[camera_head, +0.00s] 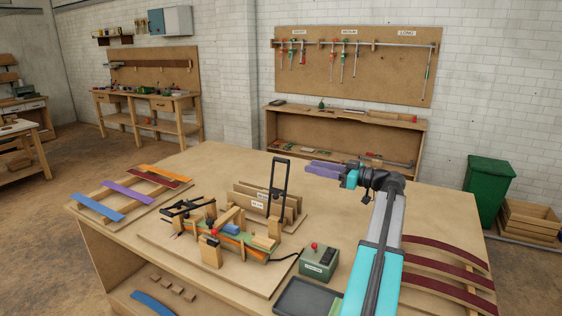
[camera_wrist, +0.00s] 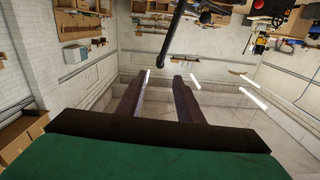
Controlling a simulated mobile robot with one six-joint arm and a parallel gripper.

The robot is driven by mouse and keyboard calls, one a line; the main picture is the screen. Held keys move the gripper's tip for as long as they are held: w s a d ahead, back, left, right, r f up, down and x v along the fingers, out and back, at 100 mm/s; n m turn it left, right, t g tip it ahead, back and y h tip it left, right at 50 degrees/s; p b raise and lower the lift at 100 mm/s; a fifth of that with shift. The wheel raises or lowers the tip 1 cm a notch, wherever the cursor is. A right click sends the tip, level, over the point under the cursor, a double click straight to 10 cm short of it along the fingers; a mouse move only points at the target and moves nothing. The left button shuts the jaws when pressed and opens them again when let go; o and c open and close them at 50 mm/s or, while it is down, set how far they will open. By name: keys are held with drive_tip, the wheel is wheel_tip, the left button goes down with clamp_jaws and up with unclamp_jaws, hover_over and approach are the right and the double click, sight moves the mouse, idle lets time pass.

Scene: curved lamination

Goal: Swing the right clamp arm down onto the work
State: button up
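The right clamp arm (camera_head: 281,160), a black open frame, stands upright at the right end of the bending fixture on the workbench. The work, a stack of coloured strips (camera_head: 232,230), lies in the fixture below and left of it. The left clamp arm (camera_head: 180,208) is black and lies low, over the left end. My gripper (camera_head: 309,168) has purple fingers pointing left, close to the right of the upright clamp arm; they look apart from it. In the wrist view my gripper (camera_wrist: 163,76) is open, with nothing between its fingers. A black bar shows beyond them; I cannot tell what it is.
A green control box (camera_head: 318,262) with a red button and a dark tray (camera_head: 306,297) stand right of the fixture. Wooden boards (camera_head: 262,206) stand upright behind it. Coloured strips lie on a rack (camera_head: 128,191) at left; dark red curved pieces (camera_head: 450,272) lie at right.

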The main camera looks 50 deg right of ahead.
sight(288, 161)
drive_tip(key=p+x, duration=0.4)
drive_tip(key=x, duration=0.9)
drive_tip(key=shift+w+f, duration=0.1)
drive_tip(key=shift+w, duration=0.1)
clamp_jaws()
